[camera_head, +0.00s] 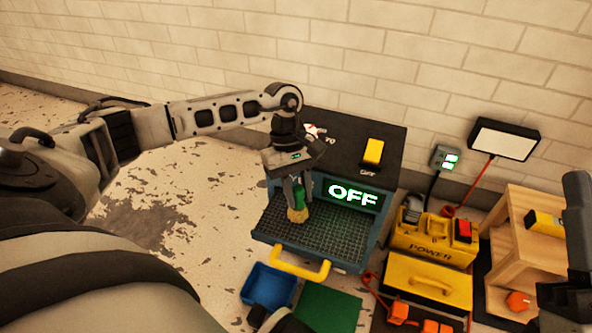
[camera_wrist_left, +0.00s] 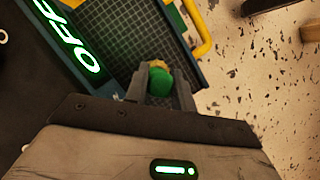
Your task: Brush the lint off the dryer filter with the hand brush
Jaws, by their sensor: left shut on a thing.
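My left gripper (camera_head: 298,196) is shut on the hand brush (camera_head: 297,215), which has a green handle and pale bristles pointing down. The brush is over the dark mesh dryer filter (camera_head: 345,238), near its left back part. I cannot tell if the bristles touch the mesh. The filter lies in a blue-grey tray with a yellow handle (camera_head: 300,264), pulled out at the front of the dryer (camera_head: 350,140). In the left wrist view the green handle (camera_wrist_left: 160,83) is between the fingers, with the mesh (camera_wrist_left: 128,40) beyond. No lint is clearly visible. No right gripper fingers show.
The dryer's display (camera_head: 352,195) reads OFF. A blue bin (camera_head: 268,286) and a green mat (camera_head: 330,308) lie in front. A yellow power box (camera_head: 435,240), a yellow case (camera_head: 428,281) and a wooden stand (camera_head: 525,245) crowd the right. Floor at the left is clear.

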